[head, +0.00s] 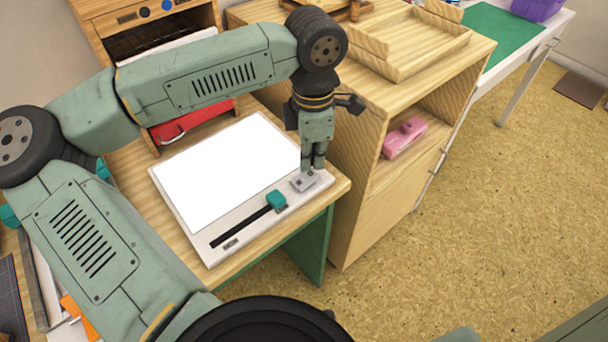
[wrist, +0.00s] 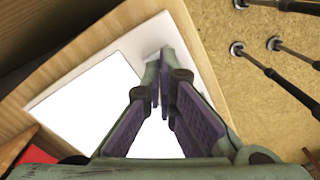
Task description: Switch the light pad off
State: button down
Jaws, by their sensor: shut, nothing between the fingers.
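The light pad (head: 228,171) lies on a wooden desk, its panel bright white. It also shows in the wrist view (wrist: 85,95). Along its front edge are a black slot with a teal slider knob (head: 277,201) towards the right end, and a small grey switch (head: 303,181) at the right corner. My gripper (head: 313,168) is shut and empty, pointing down right above the grey switch. I cannot tell whether the fingertips touch it. In the wrist view the fingers (wrist: 158,88) hide the switch.
A wooden cabinet (head: 350,215) stands close to the right of the pad, with a pink box (head: 404,138) on its shelf and a wooden tray (head: 425,45) on top. A red drawer (head: 190,122) is behind the pad. Open floor lies to the right.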

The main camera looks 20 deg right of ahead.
aim_at(311, 173)
jog(key=shift+f+b, duration=1.25)
jog(key=shift+b, duration=0.1)
dwell(0.5)
jog(key=shift+r, duration=0.15)
jog(key=shift+r+p, duration=1.75)
jog(key=shift+r, duration=1.65)
